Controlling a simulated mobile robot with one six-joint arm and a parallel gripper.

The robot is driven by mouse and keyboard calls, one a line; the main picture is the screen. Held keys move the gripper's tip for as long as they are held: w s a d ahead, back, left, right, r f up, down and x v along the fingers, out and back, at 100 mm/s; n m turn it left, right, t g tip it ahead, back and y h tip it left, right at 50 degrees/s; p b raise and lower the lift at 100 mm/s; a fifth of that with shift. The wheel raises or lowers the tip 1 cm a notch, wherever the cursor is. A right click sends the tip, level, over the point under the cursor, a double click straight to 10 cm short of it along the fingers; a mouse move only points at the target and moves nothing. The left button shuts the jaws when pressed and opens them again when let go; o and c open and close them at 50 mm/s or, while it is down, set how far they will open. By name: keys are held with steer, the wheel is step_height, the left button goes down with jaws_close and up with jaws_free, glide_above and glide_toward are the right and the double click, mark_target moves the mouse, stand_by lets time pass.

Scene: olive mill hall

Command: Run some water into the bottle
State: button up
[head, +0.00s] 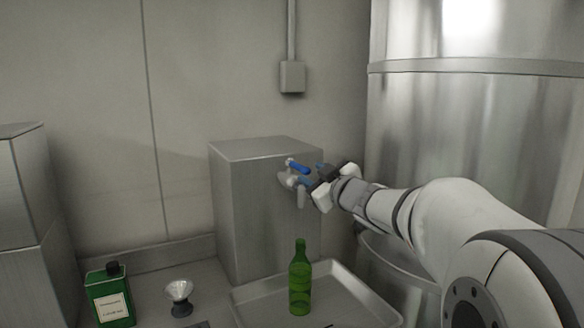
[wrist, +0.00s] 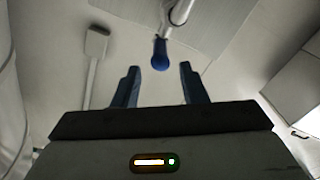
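A green glass bottle (head: 299,283) stands upright in a shallow metal tray (head: 262,290) in the head view. Above it a metal tap (head: 290,179) with a blue lever (head: 297,166) sticks out from a grey metal box (head: 240,200). The spout points down and lines up with the bottle's mouth in this view, with a gap between. My gripper (head: 313,178) is at the right of the tap. In the wrist view my gripper (wrist: 159,68) is open, and the lever's blue end (wrist: 160,56) shows between and just beyond the fingertips. Contact is not visible.
A labelled green container (head: 110,296) and a small silver funnel-like item (head: 180,294) stand left of the tray. A large steel tank (head: 470,130) rises behind my arm at right. A wall box (head: 292,77) with a conduit is above. Another metal block (head: 30,220) is far left.

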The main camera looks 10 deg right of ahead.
mark_target(303, 171)
steer(key=x, duration=0.6)
steer(key=shift+w+f+p, duration=0.1)
steer(key=shift+w+p, duration=0.1)
steer(key=shift+p, duration=0.1)
jaws_close()
steer(key=shift+a, duration=0.25)
steer(key=shift+d+b, duration=0.25)
steer(key=shift+b, duration=0.1)
